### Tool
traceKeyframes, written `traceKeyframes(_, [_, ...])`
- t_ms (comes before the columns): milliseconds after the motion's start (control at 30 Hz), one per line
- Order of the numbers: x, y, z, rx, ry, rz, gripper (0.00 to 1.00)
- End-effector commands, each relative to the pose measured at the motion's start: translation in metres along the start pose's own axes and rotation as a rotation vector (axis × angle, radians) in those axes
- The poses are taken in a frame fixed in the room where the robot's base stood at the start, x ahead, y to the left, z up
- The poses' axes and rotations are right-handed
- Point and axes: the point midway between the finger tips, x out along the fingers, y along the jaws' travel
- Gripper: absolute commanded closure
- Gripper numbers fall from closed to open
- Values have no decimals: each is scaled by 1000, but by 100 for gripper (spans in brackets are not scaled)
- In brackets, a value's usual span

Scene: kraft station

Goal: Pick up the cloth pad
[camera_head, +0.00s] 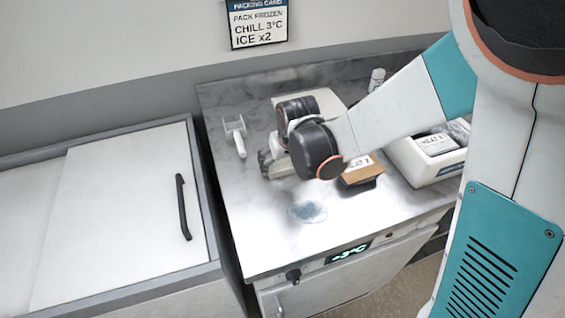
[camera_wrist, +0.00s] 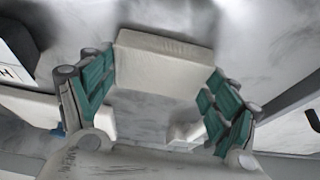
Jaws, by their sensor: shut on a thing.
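The cloth pad (camera_wrist: 160,62) is a thick off-white block in the wrist view. It sits between the teal-padded fingers of my gripper (camera_wrist: 160,88), which touch its left and right ends. My gripper is shut on it. In the head view my gripper (camera_head: 268,160) is low over the steel counter, left of the dark wrist joint. My wrist hides most of the fingers there, and I cannot make out the pad clearly.
A white scoop (camera_head: 237,136) lies left on the counter (camera_head: 240,225). A bluish clear bag (camera_head: 307,212) lies in front. A brown labelled pack (camera_head: 362,172) and a white bin (camera_head: 425,165) are to the right. A chest with a black handle (camera_head: 184,207) stands left.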

Motion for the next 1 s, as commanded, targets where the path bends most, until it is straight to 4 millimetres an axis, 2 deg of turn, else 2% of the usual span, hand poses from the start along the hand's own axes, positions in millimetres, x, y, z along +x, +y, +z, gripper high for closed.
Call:
traceKeyframes(167, [-6,0,-3,0,0,0,39])
traceKeyframes(367, [-26,0,-11,0,0,0,39])
traceKeyframes(567, [-61,0,-25,0,0,0,39])
traceKeyframes(1000, [-149,0,-61,0,0,0,39])
